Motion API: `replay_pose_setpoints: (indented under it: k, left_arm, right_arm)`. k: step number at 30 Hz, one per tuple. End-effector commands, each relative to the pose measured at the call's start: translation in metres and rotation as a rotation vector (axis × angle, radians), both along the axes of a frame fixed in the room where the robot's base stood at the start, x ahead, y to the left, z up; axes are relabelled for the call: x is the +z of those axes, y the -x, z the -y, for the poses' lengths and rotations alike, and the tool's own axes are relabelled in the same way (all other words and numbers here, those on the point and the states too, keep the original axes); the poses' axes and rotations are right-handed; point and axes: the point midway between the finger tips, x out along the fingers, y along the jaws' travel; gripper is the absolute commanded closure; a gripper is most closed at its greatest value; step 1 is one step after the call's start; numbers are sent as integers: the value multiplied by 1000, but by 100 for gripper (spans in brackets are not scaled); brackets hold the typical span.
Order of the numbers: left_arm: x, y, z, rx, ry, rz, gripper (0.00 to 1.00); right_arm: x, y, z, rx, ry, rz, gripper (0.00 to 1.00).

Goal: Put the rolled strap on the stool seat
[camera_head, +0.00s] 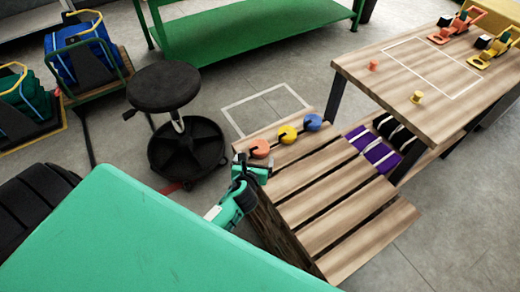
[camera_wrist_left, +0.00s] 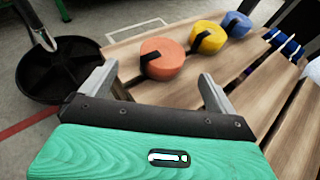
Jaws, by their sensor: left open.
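Three rolled straps lie in a row on the slatted wooden bench: an orange one (camera_head: 260,148), a yellow one (camera_head: 287,133) and a blue one (camera_head: 312,122). In the left wrist view the orange strap (camera_wrist_left: 162,58) is closest, beyond my fingers, with the yellow strap (camera_wrist_left: 207,38) and blue strap (camera_wrist_left: 236,24) behind it. My left gripper (camera_head: 252,165) is at the bench's near left corner, just short of the orange strap; in the wrist view its fingers (camera_wrist_left: 158,88) are apart and empty. The stool's round black seat (camera_head: 163,86) is bare, left of the bench. My right gripper is not visible.
The slatted bench (camera_head: 345,222) has free slats toward the front right. A wooden table (camera_head: 440,75) with small clamps stands at the right.

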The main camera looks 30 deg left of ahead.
Motion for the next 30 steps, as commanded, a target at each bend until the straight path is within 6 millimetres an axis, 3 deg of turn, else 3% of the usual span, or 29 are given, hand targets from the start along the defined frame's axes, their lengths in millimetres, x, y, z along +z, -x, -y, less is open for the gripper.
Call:
replay_pose_setpoints:
  k: [3, 11, 20, 30]
  left_arm:
    - [-9, -19, -5, 2, 4, 1, 7]
    - [-16, -35, -10, 2, 3, 0, 7]
    - [-33, -72, -18, 2, 3, 0, 7]
    - [-35, -78, -19, 2, 4, -1, 7]
  right_arm:
    - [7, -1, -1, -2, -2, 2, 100]
    - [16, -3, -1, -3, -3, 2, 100]
    - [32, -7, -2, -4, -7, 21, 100]
    - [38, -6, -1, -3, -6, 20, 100]
